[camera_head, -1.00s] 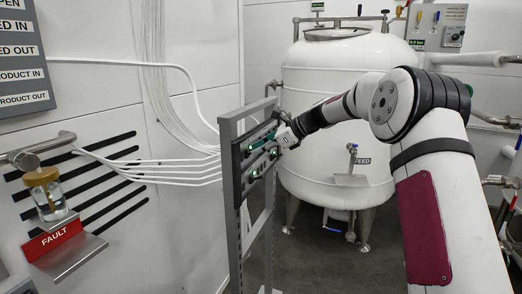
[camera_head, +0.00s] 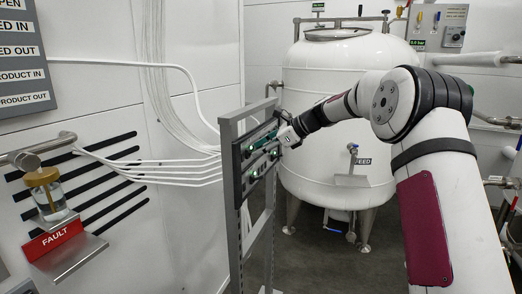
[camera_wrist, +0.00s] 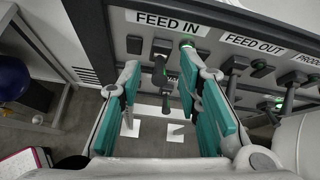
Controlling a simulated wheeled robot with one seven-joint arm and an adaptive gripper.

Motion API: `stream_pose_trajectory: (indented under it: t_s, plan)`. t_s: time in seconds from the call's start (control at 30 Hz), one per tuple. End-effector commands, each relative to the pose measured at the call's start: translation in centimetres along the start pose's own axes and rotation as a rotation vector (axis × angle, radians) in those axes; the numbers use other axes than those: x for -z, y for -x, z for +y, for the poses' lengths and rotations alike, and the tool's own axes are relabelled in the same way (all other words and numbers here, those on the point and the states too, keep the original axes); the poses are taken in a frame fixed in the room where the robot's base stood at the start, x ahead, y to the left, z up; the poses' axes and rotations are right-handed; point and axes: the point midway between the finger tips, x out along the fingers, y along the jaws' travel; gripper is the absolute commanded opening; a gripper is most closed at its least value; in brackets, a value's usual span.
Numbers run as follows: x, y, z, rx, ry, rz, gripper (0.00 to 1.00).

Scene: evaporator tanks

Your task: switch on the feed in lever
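The lever panel (camera_head: 256,160) stands on a grey frame, left of the middle in the head view. My gripper (camera_wrist: 163,88) is at the panel's upper part, and it also shows in the head view (camera_head: 284,140). In the wrist view the FEED IN label (camera_wrist: 166,23) sits above a dark lever (camera_wrist: 160,68), which points downward. My two teal-padded fingers are spread apart, one on each side of this lever. I cannot tell whether either finger touches it. The FEED OUT label (camera_wrist: 252,44) is to the right, with another lever (camera_wrist: 234,75) below it.
A white tank (camera_head: 336,120) stands behind the panel. A FAULT sign (camera_head: 55,240) and a small jar (camera_head: 47,195) are on the left wall. White cables (camera_head: 165,175) run from the wall to the panel.

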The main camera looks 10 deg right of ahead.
Motion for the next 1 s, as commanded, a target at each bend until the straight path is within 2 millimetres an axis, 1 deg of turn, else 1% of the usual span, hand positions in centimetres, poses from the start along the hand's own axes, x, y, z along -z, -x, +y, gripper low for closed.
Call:
stream_pose_trajectory:
  t_s: [0.17,0.4,0.5,0.6,0.7,1.0]
  plan:
    - [0.0,2.9,-0.1,0.005,0.001,0.001,0.32]
    - [0.0,7.8,-0.1,0.006,0.000,0.002,0.32]
    - [0.1,9.4,-0.1,0.005,0.000,0.002,0.32]
    - [0.0,10.6,-0.1,0.004,0.000,0.001,0.32]
    - [0.1,11.2,-0.1,0.003,0.000,0.001,0.32]
    - [0.1,11.5,-0.1,0.002,0.000,0.001,0.32]
